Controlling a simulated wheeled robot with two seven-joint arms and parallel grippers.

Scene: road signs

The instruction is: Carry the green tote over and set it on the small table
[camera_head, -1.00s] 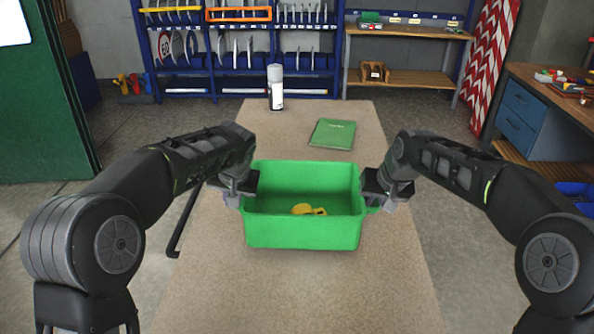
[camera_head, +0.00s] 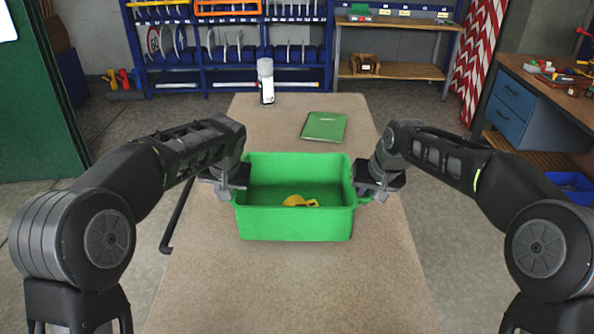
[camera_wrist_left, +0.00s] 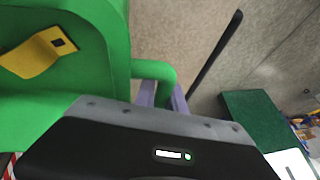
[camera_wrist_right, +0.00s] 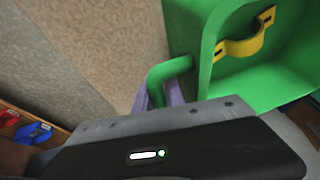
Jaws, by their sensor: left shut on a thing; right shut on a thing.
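The green tote (camera_head: 296,225) is an open box with a yellow piece (camera_head: 299,201) inside. In the head view it is over the near half of a long beige-topped table (camera_head: 290,285); I cannot tell whether it touches the top. My left gripper (camera_head: 232,188) is shut on the tote's left handle, and the left wrist view shows its fingers (camera_wrist_left: 162,95) at the green loop (camera_wrist_left: 155,70). My right gripper (camera_head: 368,190) is shut on the right handle, with its fingers (camera_wrist_right: 160,95) at the loop (camera_wrist_right: 167,72). The tote looks level.
A wooden bench (camera_head: 400,72) and blue rack (camera_head: 235,75) are behind. A workbench with blue drawers (camera_head: 510,97) is at right.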

